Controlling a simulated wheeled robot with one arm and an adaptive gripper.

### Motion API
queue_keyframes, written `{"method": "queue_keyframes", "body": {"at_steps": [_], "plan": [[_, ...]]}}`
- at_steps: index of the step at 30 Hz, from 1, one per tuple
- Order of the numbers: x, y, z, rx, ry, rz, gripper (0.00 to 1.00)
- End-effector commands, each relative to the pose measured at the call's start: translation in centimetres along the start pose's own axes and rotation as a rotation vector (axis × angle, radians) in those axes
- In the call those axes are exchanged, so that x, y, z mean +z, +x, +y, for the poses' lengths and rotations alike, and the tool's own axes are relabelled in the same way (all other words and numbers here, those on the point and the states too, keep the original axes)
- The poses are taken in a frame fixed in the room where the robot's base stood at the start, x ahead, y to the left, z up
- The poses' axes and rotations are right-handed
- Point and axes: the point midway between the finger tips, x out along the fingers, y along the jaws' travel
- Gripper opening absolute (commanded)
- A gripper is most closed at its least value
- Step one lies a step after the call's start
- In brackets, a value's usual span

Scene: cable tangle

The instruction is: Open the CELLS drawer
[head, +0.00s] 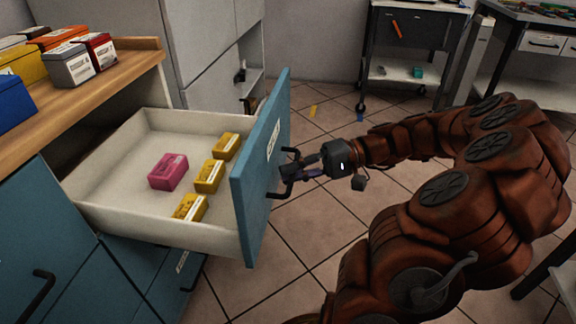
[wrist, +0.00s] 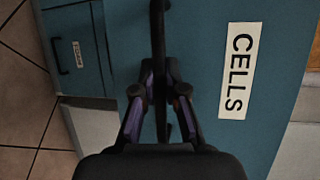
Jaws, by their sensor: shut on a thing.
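The CELLS drawer (head: 252,180) stands pulled far out of the blue cabinet, its white inside showing in the head view. Its blue front with the CELLS label (wrist: 239,72) fills much of the wrist view. The black bar handle (wrist: 158,40) runs between my fingers. My gripper (head: 294,170) is shut on this handle, in front of the drawer front; it also shows in the wrist view (wrist: 160,84). Inside the drawer lie a pink box (head: 168,172) and several yellow boxes (head: 209,176).
A wooden worktop (head: 95,90) with several coloured boxes (head: 70,64) is above the drawer at left. Other blue drawers (head: 40,240) below are closed. A dark wheeled cart (head: 410,40) stands at the back. Tiled floor (head: 330,230) lies around my arm.

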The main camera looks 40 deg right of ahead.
Motion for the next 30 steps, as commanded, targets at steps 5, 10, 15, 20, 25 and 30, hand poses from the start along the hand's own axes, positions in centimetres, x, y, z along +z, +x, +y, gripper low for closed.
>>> {"method": "queue_keyframes", "body": {"at_steps": [5, 10, 15, 20, 25, 30], "plan": [[0.31, -0.13, 0.14, 0.003, -0.001, -0.013, 0.00], [0.35, -0.16, 0.17, 0.003, -0.002, -0.014, 0.00], [0.34, -0.23, 0.18, 0.003, -0.001, -0.013, 0.00], [0.32, -0.24, 0.15, 0.002, -0.002, -0.012, 0.26], [0.31, -0.24, 0.11, 0.001, -0.002, -0.011, 0.37], [0.30, -0.25, 0.09, 0.001, -0.002, -0.011, 0.37]]}}
